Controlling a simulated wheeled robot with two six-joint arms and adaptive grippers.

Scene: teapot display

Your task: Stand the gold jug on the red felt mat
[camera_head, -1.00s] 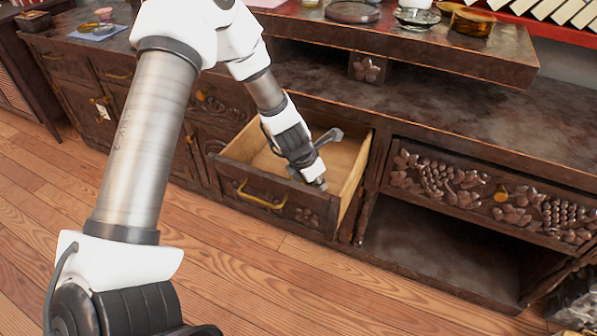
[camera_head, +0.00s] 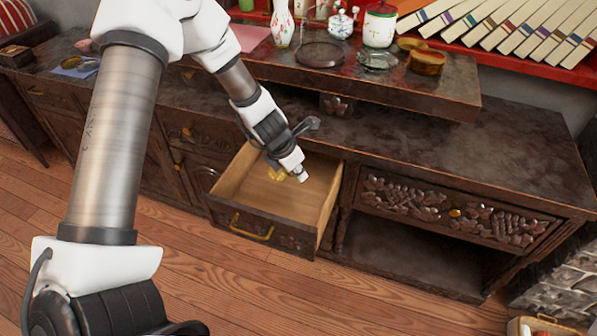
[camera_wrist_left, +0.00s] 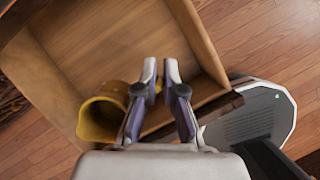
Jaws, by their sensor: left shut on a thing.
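The gold jug (camera_head: 277,174) shows small at the open drawer, partly hidden behind my left gripper (camera_head: 301,176). In the left wrist view the jug (camera_wrist_left: 100,119) is beside the left finger, its round mouth facing the camera side. My left gripper (camera_wrist_left: 161,68) is shut on a narrow part at the jug's side, seemingly its handle; the fingers hide the exact contact. A flat pinkish-red sheet (camera_head: 251,38) on the cabinet top, partly behind my arm, may be the red felt mat; I cannot tell surely. My right gripper is not in view.
The pulled-out wooden drawer (camera_head: 258,236) surrounds the gripper area with its walls. The raised shelf (camera_head: 400,88) carries a white-and-green jar (camera_head: 379,25), a vase (camera_head: 282,24) and a dark round tray (camera_head: 320,54). The cabinet top at right (camera_head: 490,145) is bare.

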